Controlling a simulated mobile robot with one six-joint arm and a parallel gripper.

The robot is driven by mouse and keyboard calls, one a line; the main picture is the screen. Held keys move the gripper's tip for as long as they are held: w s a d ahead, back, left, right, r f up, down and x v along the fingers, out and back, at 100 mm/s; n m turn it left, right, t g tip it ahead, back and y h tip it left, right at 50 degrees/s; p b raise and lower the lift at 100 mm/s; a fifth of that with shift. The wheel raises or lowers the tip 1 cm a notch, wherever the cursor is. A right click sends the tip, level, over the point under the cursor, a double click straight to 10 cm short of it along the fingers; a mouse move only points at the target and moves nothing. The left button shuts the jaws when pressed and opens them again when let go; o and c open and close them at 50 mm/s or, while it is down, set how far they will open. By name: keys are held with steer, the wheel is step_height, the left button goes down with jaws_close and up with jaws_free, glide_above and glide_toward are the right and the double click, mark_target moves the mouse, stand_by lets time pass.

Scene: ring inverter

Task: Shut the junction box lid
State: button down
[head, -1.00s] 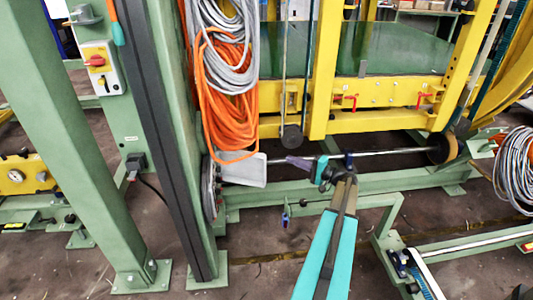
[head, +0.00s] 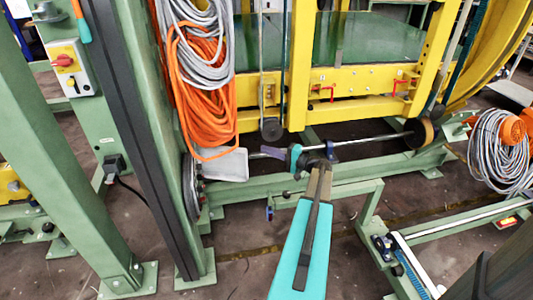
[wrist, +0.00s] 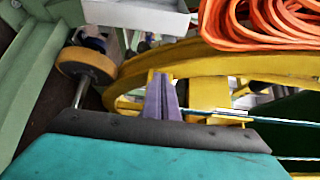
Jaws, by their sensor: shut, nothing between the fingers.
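No junction box is clearly recognisable. A light grey rectangular plate (head: 225,164) beside the green post, below the hanging cables, may be its lid; I cannot tell. A pale grey box-like piece (wrist: 137,14) at the top of the wrist view may be the same thing. My gripper (head: 268,152) has purple fingers and points left toward the plate, with a gap between them in the picture. In the wrist view, the fingers (wrist: 162,98) lie together, empty, below the pale piece.
Orange cable (head: 205,105) and grey cable hang just above the plate. A steel rod (head: 370,140) runs behind my gripper to a wheel. A yellow frame (head: 350,108) stands behind. A coiled grey cable (head: 495,150) is at right. Bare floor shows below.

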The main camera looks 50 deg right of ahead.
steer(key=w+a+b, duration=0.1)
steer(key=w+a, duration=0.4)
steer(key=w, duration=0.1)
steer(key=shift+w+b, duration=0.15)
steer(key=shift+b, duration=0.25)
stand_by(0.4)
stand_by(0.4)
